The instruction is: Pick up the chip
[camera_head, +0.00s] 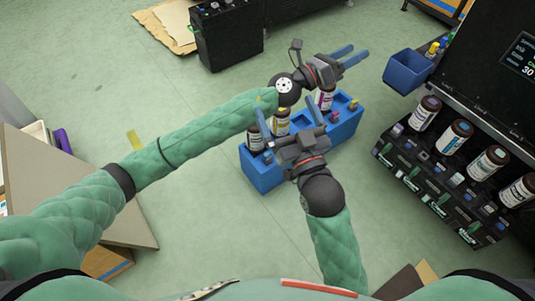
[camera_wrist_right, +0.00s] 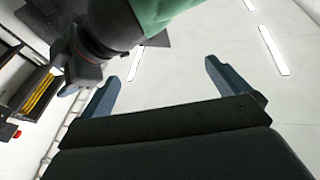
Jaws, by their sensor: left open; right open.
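Small coloured pieces that look like chips sit in the blue rack (camera_head: 262,178) in the head view. I cannot tell which is the task's chip. My left gripper (camera_head: 358,52) is open and empty beyond the rack, pointing right. My right gripper (camera_head: 285,106) is open above the rack's left part and hides some of it. The right wrist view shows its two fingers (camera_wrist_right: 162,72) apart with no chip between them.
A black machine (camera_head: 452,180) at right holds several bottles (camera_head: 455,137) and small pieces below. A blue bin (camera_head: 407,72) hangs on its side. A black box (camera_head: 228,38) stands behind; floor between is clear.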

